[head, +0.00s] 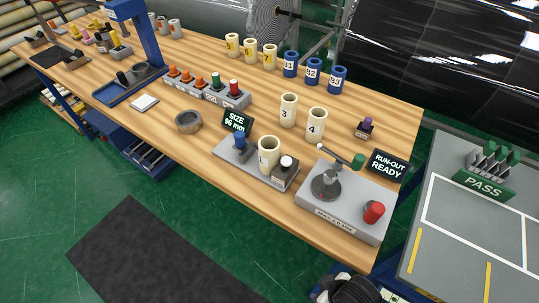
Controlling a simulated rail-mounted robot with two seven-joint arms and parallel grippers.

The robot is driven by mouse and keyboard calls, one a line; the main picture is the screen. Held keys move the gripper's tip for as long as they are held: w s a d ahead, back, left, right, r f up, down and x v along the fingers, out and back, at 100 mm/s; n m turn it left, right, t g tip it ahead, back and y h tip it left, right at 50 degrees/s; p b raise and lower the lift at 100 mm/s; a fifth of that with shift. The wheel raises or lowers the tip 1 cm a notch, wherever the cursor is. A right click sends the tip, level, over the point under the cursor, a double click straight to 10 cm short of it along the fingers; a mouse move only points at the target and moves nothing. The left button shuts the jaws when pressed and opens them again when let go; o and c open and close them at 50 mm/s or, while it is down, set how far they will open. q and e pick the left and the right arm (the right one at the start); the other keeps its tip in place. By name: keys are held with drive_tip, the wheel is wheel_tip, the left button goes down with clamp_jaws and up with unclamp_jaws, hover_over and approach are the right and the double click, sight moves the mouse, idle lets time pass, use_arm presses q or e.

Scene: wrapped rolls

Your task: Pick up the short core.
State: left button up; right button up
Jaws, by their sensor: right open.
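Several cream cores stand upright on the wooden bench: core 3 (288,112), core 4 (316,127), one on the size gauge (268,157) and a row at the back (250,52). Blue cores B1 (290,66), B2 (313,72) and B3 (337,81) stand beside that row. I cannot tell which core is the short one; none is marked so. My right gripper (345,289) is at the bottom edge, in front of the bench, partly cut off, open and apart from every core. My left gripper is out of view.
A grey ring (188,123) lies on the bench left of the size gauge. The run-out station (346,208) with a red knob stands at the front right corner.

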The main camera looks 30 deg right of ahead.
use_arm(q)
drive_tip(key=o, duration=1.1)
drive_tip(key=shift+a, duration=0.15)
